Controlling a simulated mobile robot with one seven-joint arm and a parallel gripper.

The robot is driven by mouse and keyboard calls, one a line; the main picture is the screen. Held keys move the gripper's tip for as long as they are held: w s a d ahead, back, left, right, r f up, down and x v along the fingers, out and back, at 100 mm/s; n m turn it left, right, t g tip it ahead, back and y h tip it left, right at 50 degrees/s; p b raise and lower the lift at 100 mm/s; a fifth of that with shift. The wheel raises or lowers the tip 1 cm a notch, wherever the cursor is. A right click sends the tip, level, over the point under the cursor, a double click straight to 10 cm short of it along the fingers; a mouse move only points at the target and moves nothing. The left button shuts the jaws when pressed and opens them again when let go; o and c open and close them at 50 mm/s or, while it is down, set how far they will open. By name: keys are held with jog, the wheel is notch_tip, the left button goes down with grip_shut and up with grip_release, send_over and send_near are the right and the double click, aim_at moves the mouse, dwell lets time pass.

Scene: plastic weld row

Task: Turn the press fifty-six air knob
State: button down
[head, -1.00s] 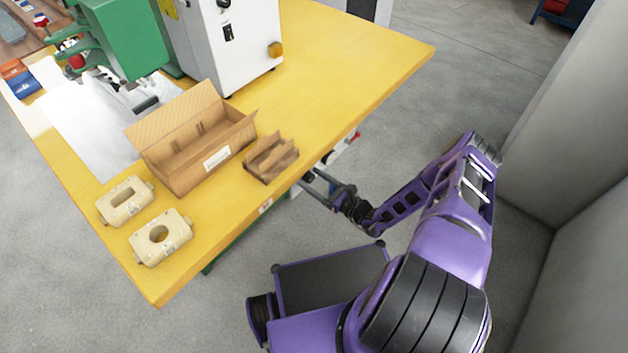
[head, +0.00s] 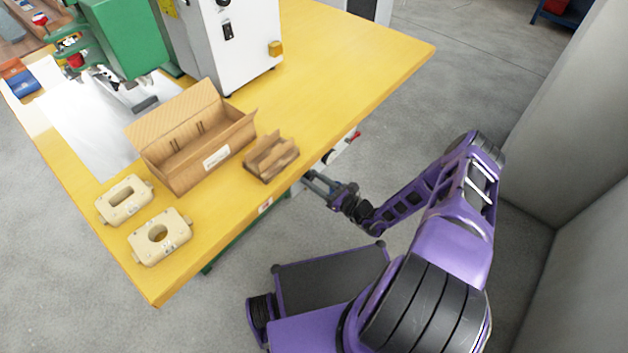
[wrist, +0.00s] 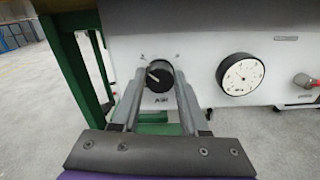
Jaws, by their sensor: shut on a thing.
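The air knob (wrist: 158,78) is a round black dial with a white pointer line, on a pale panel under the table, in the wrist view. The word AIR is printed below it. The pointer line aims up and to the left. My gripper (wrist: 158,86) has one finger on each side of the knob and is shut on it. In the head view my gripper (head: 311,180) reaches under the table's front edge, where the table hides the knob.
A round white gauge (wrist: 240,74) sits right of the knob, with a red-capped fitting (wrist: 303,81) beyond. A green leg (wrist: 77,62) stands left. The yellow table (head: 340,70) carries an open cardboard box (head: 197,150), a small brown holder (head: 271,158) and two cream parts (head: 160,237).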

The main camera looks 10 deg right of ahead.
jog(key=m+b, duration=0.1)
jog(key=m, duration=0.2)
jog(key=shift+f+b, duration=0.15)
jog(key=shift+b, duration=0.25)
jog(key=m+b, duration=0.1)
jog(key=m, duration=0.2)
jog(key=shift+m, duration=0.3)
jog(key=m+b, duration=0.1)
jog(key=m, duration=0.2)
jog(key=shift+m+b, duration=0.65)
jog(key=shift+m, duration=1.35)
jog(key=shift+c, duration=2.2)
grip_release()
jog(key=v, duration=1.7)
jog(key=shift+s+d+p, duration=0.15)
jog(key=shift+s+p, duration=0.05)
jog(key=shift+p, duration=0.25)
